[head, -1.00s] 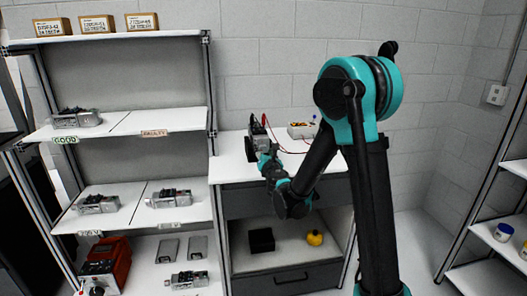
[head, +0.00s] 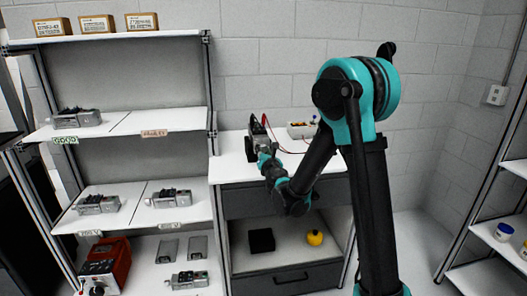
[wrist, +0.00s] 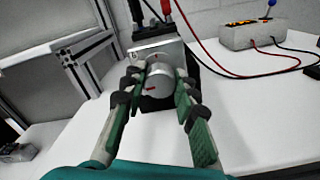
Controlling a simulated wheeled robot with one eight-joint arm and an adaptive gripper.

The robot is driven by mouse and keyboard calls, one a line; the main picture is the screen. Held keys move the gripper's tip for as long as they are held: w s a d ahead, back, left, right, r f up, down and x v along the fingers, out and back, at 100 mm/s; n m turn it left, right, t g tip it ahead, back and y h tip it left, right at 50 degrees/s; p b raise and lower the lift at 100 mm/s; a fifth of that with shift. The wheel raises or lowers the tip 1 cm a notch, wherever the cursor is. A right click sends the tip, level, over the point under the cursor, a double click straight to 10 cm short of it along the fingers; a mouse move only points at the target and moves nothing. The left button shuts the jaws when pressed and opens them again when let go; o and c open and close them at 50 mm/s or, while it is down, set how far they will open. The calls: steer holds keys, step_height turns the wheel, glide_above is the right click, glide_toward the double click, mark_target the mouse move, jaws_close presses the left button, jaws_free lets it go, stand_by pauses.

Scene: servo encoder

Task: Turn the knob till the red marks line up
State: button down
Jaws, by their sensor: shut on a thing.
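The servo unit, a metal block with a round silver knob (wrist: 160,84), stands on the white bench top in the wrist view. A small red mark shows on the knob's lower left face, and another faint red mark shows on the housing (wrist: 152,51) just above the knob. The two marks look apart. My gripper (wrist: 160,88) has one finger on each side of the knob and is shut on it. In the head view the servo unit (head: 258,136) is a dark block at the bench's left, with my gripper (head: 265,160) in front of it.
Red and black cables run from the unit to a grey control box (wrist: 252,34) with a blue-topped lever. A shelf rack (head: 130,133) with metal units stands close on the left.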

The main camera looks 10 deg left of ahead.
steer(key=shift+m, duration=0.3)
steer(key=m, duration=0.3)
steer(key=shift+m, duration=0.3)
steer(key=m, duration=0.4)
steer(key=shift+m, duration=0.3)
steer(key=m, duration=0.4)
steer(key=shift+m, duration=0.3)
steer(key=m, duration=0.4)
steer(key=shift+m, duration=0.3)
steer(key=c, duration=1.2)
jaws_free()
steer(key=shift+o, duration=0.2)
